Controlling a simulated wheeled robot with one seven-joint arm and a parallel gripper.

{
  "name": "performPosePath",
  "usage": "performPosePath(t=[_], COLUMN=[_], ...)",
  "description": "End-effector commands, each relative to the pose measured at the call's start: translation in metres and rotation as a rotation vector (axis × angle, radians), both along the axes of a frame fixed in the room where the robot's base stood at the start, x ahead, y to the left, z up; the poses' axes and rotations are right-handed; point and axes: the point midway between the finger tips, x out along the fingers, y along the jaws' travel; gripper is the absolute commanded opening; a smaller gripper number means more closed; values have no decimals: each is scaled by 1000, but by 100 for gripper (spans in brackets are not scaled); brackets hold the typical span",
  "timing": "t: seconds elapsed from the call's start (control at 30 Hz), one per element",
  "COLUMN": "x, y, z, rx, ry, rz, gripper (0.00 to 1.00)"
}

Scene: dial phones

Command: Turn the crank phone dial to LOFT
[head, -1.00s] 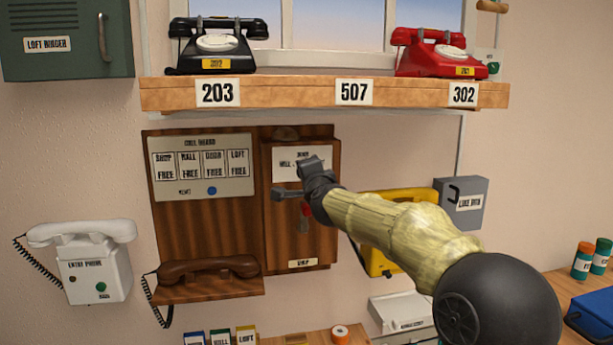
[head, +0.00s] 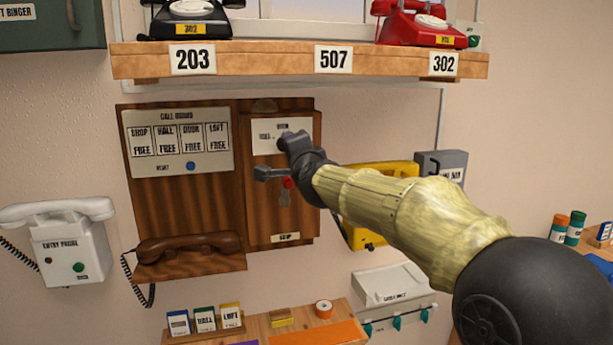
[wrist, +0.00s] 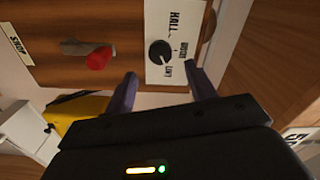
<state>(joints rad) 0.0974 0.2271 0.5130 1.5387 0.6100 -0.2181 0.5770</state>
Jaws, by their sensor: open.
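The crank phone (head: 255,215) is a tall wooden box on the wall board, with a white dial plate (head: 265,135) near its top. Which name the knob points to is too small to tell. My gripper (head: 289,141) is in front of the plate and hides part of it. In the wrist view my gripper (wrist: 160,78) is open, its fingers apart on either side below the knob, with nothing between them.
A grey crank (head: 268,174) with a red knob (head: 288,183) juts out just below the plate. A brown handset (head: 190,246) rests on a ledge at left. A yellow phone (head: 372,238) is behind my arm. The shelf (head: 270,62) with black and red phones runs above.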

Motion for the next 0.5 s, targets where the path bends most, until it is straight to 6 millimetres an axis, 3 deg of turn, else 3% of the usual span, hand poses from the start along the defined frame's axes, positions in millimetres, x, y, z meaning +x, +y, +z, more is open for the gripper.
performPosePath(t=[0.5], x=[-75], y=[-22], z=[-5], rx=[-2], ry=[-3], rz=[-1], gripper=[55])
